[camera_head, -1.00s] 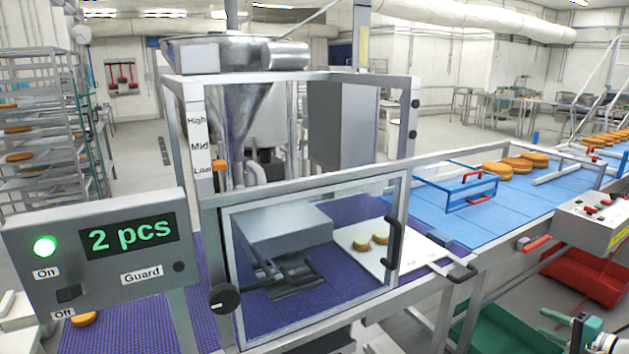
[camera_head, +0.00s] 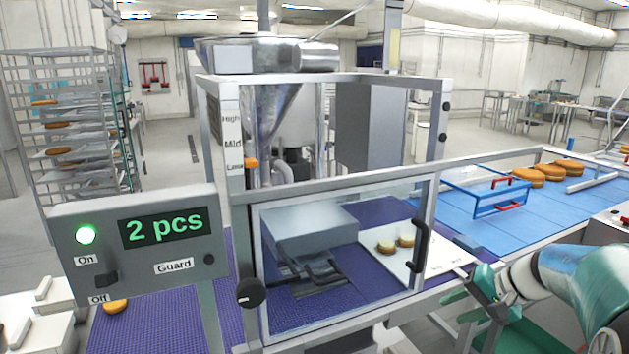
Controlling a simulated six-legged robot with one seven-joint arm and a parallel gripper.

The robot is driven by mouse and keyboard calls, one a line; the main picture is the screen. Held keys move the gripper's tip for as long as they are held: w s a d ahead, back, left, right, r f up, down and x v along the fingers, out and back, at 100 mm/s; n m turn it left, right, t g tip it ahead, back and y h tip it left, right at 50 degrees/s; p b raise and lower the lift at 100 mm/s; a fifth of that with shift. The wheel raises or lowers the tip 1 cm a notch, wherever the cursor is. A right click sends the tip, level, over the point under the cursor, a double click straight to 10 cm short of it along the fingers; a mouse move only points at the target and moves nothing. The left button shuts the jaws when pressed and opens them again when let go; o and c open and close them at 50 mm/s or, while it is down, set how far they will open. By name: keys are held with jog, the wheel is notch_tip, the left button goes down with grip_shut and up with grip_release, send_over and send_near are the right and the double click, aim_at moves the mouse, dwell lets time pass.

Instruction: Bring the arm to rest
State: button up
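My gripper (camera_head: 462,290) is at the lower right, at the end of my green and white arm (camera_head: 575,285). Its green fingers look spread apart, with nothing seen between them. It is close to the outer end of a white tray (camera_head: 440,258), in front of the conveyor edge. I cannot tell whether it touches the tray. Two filled rounds (camera_head: 405,241) lie on the tray, seen through the clear guard door (camera_head: 345,255) with its black handle (camera_head: 420,246). The door looks shut.
The control box (camera_head: 140,245) shows a green light and "2 pcs". A blue conveyor (camera_head: 500,220) with a blue frame (camera_head: 487,198) and several rounds (camera_head: 545,172) runs to the right. A green crate (camera_head: 525,338) is below my arm. A rack (camera_head: 70,130) stands at left.

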jog(key=s+a+r+n+h, duration=0.2)
jog(key=s+a+n+h, duration=0.4)
jog(key=s+a, duration=1.2)
jog(key=shift+s+a+r+n, duration=0.25)
jog(key=shift+s+r+n, duration=0.2)
jog(key=shift+s, duration=0.7)
